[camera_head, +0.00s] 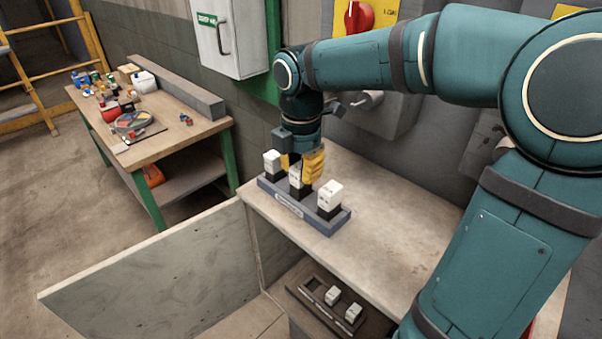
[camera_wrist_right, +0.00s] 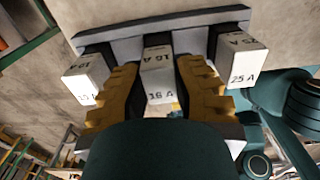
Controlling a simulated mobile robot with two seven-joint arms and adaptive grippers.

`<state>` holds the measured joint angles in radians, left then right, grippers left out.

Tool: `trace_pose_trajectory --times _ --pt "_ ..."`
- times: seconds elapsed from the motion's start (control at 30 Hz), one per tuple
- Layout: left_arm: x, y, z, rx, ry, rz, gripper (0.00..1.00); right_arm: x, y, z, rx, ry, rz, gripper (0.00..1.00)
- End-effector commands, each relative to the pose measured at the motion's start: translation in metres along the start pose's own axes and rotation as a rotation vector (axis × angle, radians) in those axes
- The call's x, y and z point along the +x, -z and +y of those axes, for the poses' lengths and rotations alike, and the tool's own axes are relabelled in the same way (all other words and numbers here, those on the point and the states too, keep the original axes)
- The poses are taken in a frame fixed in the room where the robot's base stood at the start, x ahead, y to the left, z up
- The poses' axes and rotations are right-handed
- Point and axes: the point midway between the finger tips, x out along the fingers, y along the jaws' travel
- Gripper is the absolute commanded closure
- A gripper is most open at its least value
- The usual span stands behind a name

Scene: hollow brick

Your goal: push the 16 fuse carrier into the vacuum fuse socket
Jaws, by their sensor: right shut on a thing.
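The white 16 fuse carrier (camera_head: 298,180) is at the middle place of a dark grey fuse base (camera_head: 325,225), over a black socket (camera_head: 297,193). In the right wrist view the carrier (camera_wrist_right: 158,84) shows "16 A" and stands between my yellow fingers. My right gripper (camera_head: 304,170) is shut on it from above. How deep the carrier sits in the socket is hard to tell. A white carrier stands on each side, the left one (camera_head: 272,160) and the right one (camera_head: 330,194), marked "25 A" in the wrist view (camera_wrist_right: 243,67). The label on the base is unreadable. My left gripper is out of view.
The base stands on a pale worktop (camera_head: 400,235), clear to its right. Below, an open compartment holds a dark tray (camera_head: 313,308) with two white carriers (camera_head: 353,313). An open panel (camera_head: 150,270) juts out left. A cluttered workbench (camera_head: 172,135) stands at the back left.

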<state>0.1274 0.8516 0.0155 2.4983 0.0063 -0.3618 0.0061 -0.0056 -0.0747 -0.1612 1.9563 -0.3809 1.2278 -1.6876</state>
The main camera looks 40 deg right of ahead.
Motion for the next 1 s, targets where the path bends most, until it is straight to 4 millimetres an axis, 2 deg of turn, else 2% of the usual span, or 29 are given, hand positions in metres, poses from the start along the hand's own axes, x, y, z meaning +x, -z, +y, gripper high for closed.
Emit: trace_pose_trajectory --times 0.1,0.47,0.5,0.53,0.83,0.97,1.0 --pt "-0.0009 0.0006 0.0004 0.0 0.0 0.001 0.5 0.0072 -0.0001 -0.0002 0.001 0.0 0.0 1.0" --pt "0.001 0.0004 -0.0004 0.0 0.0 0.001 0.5 0.0106 -0.0001 0.0001 0.001 -0.001 0.0 1.0" --pt "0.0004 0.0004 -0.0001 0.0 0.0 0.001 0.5 0.0098 -0.0002 0.0001 0.001 -0.001 0.0 0.58" --pt "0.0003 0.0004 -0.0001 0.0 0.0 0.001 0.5 0.0097 -0.0002 0.0001 0.001 -0.001 0.0 0.52" --pt "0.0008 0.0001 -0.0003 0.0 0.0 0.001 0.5 0.0098 -0.0001 0.0001 0.0 -0.001 0.0 0.52" --pt "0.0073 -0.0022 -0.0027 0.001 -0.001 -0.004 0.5 0.0136 0.0 0.0002 0.0 -0.002 0.0 0.52" --pt "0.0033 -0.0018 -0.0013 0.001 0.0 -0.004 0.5 0.0044 -0.0002 0.0007 0.0 -0.004 -0.001 0.52"
